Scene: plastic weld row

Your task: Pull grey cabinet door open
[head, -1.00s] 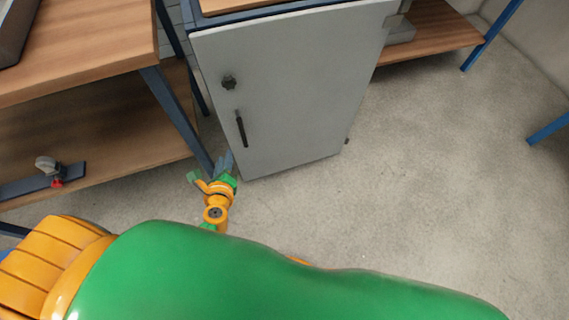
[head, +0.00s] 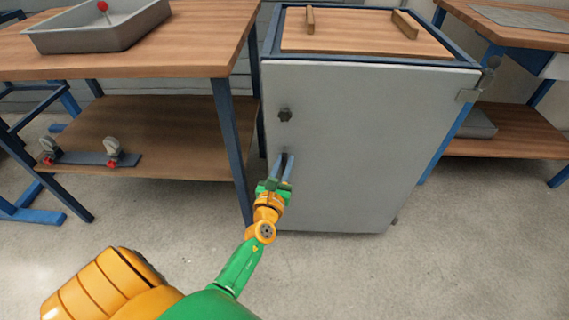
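The grey cabinet door (head: 350,150) faces me in the head view and looks shut. A dark round knob (head: 285,115) sits near its upper left edge. The dark handle below the knob is mostly hidden behind my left gripper (head: 282,168). The gripper's two grey fingers point up at the handle, one on each side of where it is, with a narrow gap between them. I cannot tell whether they touch the handle. My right gripper is out of view.
A wooden workbench (head: 150,62) with a grey tray (head: 95,30) stands left of the cabinet; its blue leg is close to my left gripper. Toggle clamps (head: 110,152) lie on its lower shelf. Another bench (head: 520,130) stands at right. The floor before the door is clear.

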